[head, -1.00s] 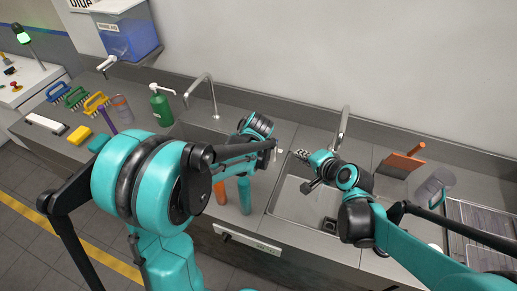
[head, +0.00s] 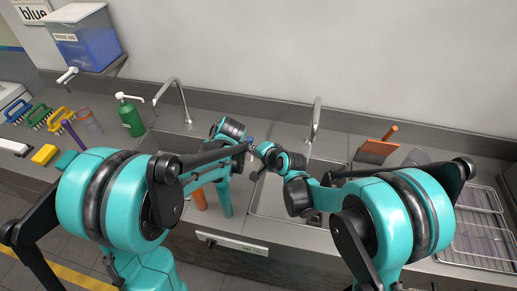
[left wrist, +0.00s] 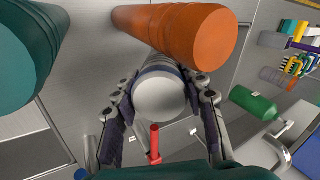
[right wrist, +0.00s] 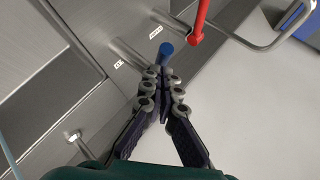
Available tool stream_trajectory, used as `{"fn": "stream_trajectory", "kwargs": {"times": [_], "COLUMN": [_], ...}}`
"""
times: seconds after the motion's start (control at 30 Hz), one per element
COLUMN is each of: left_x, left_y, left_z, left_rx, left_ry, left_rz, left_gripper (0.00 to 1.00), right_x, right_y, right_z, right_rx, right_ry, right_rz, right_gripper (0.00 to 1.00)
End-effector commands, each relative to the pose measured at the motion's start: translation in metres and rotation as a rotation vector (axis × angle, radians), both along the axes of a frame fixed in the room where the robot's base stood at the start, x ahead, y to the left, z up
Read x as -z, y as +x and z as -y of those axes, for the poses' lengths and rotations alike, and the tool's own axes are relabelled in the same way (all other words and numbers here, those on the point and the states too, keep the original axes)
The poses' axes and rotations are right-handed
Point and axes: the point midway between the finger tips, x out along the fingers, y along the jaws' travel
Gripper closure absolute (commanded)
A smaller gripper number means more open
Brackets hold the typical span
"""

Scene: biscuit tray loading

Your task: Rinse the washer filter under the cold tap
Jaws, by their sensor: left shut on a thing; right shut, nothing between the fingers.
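My left gripper (left wrist: 162,100) is shut around a pale, round-ended cylinder (left wrist: 160,98), which may be the washer filter. In the head view the left gripper (head: 246,150) is over the strip between the basins, and what it holds is hard to make out. My right gripper (head: 258,162) is just right of it, shut and empty. In the right wrist view its closed tips (right wrist: 164,74) are at a blue-ended tap lever (right wrist: 166,50); I cannot tell whether they touch. A red lever (right wrist: 201,22) is beside it and also shows in the left wrist view (left wrist: 155,142).
Gooseneck taps stand at the left (head: 181,98) and right (head: 315,120) basins. An orange cylinder (head: 198,197) and a teal cylinder (head: 223,197) are at the front, close to my left gripper. A green bottle (head: 131,117) stands left; a wire rack (head: 480,235) is at right.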

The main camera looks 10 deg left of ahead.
Motion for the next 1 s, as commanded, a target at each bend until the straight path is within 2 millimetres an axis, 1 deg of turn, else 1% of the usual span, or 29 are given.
{"fn": "stream_trajectory", "kwargs": {"times": [0.37, 0.47, 0.7, 0.8, 0.87, 0.9, 1.0], "left_x": [0.001, 0.008, 0.040, 0.049, 0.050, 0.047, 0.046], "left_y": [0.000, 0.000, 0.000, 0.000, 0.000, 0.000, 0.000], "left_z": [0.000, 0.000, 0.000, 0.000, 0.000, 0.000, 0.000], "left_rx": [0.000, 0.000, 0.000, 0.000, 0.000, 0.000, 0.000], "left_ry": [0.000, 0.000, 0.000, 0.000, 0.000, 0.000, 0.000], "left_rz": [0.000, 0.000, 0.000, 0.000, 0.000, 0.000, 0.000], "left_gripper": [1.00, 1.00, 1.00, 1.00, 1.00, 1.00, 1.00], "right_x": [0.001, 0.005, 0.023, 0.029, 0.029, 0.027, 0.025], "right_y": [0.000, -0.001, -0.007, -0.009, -0.010, -0.009, -0.009], "right_z": [-0.001, -0.001, -0.001, -0.001, -0.001, -0.001, -0.001], "right_rx": [0.001, -0.001, 0.000, 0.000, -0.001, -0.001, -0.001], "right_ry": [0.000, -0.001, -0.004, -0.004, -0.003, -0.003, -0.003], "right_rz": [0.002, 0.021, 0.103, 0.101, 0.100, 0.100, 0.100], "right_gripper": [1.00, 1.00, 1.00, 1.00, 1.00, 1.00, 1.00]}}
